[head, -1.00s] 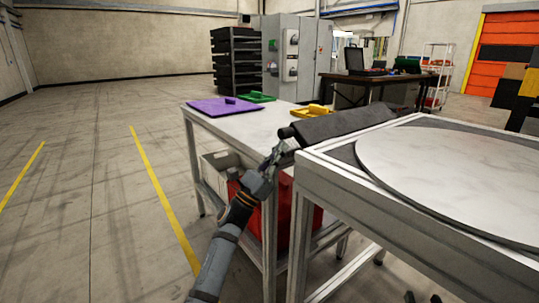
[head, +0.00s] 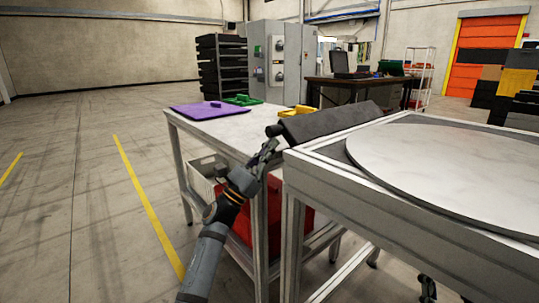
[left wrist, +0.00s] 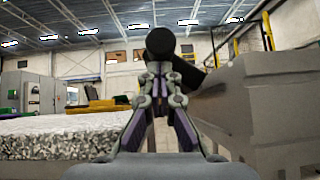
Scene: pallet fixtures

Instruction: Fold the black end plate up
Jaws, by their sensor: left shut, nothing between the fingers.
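The black end plate (head: 330,122) is a dark slab with a rounded bar along its near-left side, at the far-left end of the grey-framed turntable table (head: 380,205). It slants, but its exact angle is hard to tell. My left gripper (head: 269,148) is just below and beside the bar's round end. In the left wrist view the left gripper (left wrist: 160,78) is shut and empty, with the round black end (left wrist: 160,42) right beyond its fingertips. I cannot tell whether they touch.
A white-topped table (head: 225,130) stands close behind and left, with a purple board (head: 203,111), a green tray (head: 242,100) and yellow parts (head: 298,112). A red bin (head: 240,225) sits beneath it. The floor at left is open.

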